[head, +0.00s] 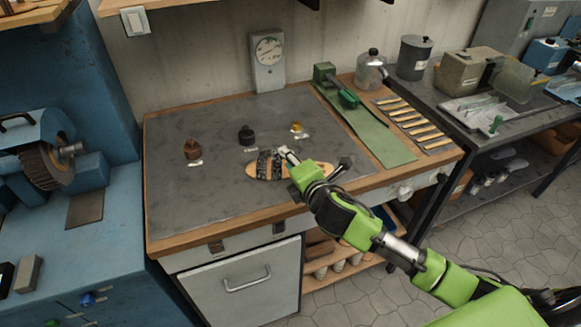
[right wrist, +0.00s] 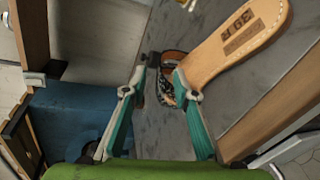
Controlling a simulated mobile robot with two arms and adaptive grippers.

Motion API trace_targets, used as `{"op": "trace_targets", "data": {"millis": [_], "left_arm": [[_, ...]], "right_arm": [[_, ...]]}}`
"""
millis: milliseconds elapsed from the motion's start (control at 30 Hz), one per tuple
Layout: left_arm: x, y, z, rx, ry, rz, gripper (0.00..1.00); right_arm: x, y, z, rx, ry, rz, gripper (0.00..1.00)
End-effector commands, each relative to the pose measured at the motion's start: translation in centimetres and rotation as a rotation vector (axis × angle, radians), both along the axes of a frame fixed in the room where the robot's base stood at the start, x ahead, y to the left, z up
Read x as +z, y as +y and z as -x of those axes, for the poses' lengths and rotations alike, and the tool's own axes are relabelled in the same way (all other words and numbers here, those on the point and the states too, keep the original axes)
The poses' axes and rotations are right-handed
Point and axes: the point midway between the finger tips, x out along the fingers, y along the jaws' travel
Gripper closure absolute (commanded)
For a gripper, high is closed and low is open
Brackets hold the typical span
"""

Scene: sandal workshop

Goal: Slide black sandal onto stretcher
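The black sandal (head: 253,171) lies on the bench near its front edge, with a tan sole and dark straps towards its left end. In the right wrist view its printed tan sole (right wrist: 235,45) extends to the upper right. My right gripper (head: 286,153) is low over the sandal beside the straps. In the wrist view its teal fingers (right wrist: 162,68) stand apart, with a dark strap showing between and beyond the tips; no firm hold shows. A dark rod with a knob (head: 345,162) sticks out behind my right wrist; I cannot tell whether it is the stretcher. My left gripper is out of view.
A brown pot (head: 192,149), a black pot (head: 246,136) and a small yellow item (head: 296,128) stand behind the sandal. A green mat (head: 385,145) and a row of tools (head: 412,122) lie to the right. The bench's left part is clear.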

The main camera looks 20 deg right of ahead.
Motion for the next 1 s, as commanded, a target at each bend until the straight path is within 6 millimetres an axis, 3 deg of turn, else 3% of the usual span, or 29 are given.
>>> {"op": "trace_targets", "data": {"millis": [400, 733, 833, 1000], "left_arm": [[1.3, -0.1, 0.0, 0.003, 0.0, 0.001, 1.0], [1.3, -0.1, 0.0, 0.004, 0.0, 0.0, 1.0], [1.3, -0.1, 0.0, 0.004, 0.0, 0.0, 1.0], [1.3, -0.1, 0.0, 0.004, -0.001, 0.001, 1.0]], "right_arm": [[-1.6, 0.2, -4.3, -0.001, 0.001, 0.0, 0.73], [-1.8, 0.2, -4.8, 0.0, 0.001, 0.0, 0.73], [-1.8, 0.2, -4.8, 0.0, 0.001, 0.0, 0.99], [-1.9, 0.2, -4.7, -0.001, 0.003, 0.0, 1.0]]}}
